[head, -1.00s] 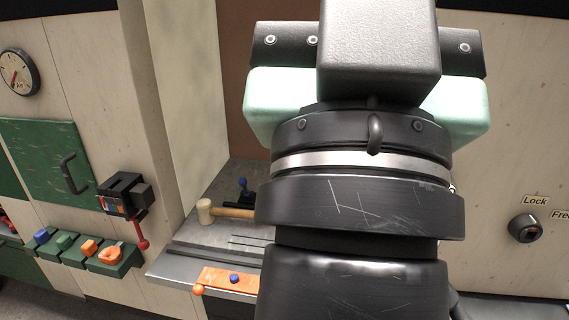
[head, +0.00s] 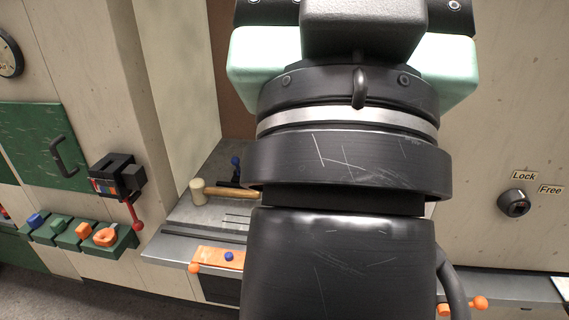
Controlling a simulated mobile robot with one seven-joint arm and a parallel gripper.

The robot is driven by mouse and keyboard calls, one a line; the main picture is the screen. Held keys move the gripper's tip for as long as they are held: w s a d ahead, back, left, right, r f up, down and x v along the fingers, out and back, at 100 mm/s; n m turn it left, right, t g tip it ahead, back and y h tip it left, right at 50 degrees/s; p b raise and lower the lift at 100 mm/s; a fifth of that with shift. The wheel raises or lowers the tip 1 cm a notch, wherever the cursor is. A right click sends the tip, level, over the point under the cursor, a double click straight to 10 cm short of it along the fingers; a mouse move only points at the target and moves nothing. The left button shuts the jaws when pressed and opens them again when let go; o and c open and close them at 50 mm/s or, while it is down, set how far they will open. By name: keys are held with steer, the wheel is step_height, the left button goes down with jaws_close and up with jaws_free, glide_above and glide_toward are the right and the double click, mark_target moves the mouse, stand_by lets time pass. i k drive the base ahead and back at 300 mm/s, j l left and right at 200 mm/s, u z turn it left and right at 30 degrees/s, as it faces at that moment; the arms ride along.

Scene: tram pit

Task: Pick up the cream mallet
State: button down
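The cream mallet (head: 199,191) lies on the grey metal bench (head: 190,222), left of my arm in the head view. Its cream head is at the left and its brown wooden handle points right, with the handle's far end hidden behind my arm. My dark arm with its mint-green part fills the middle of the view. My gripper's fingers are not visible, so I cannot tell where they are relative to the mallet.
A blue-knobbed item (head: 235,162) stands behind the mallet. Left are a black device with a red lever (head: 118,180) and several green holders (head: 85,235). A lock knob (head: 514,203) is on the right wall.

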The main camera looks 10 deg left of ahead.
mark_target(200, 193)
steer(key=i+j, duration=0.9)
steer(key=j, duration=0.2)
steer(key=i+j, duration=0.45)
steer(key=j+z, duration=0.05)
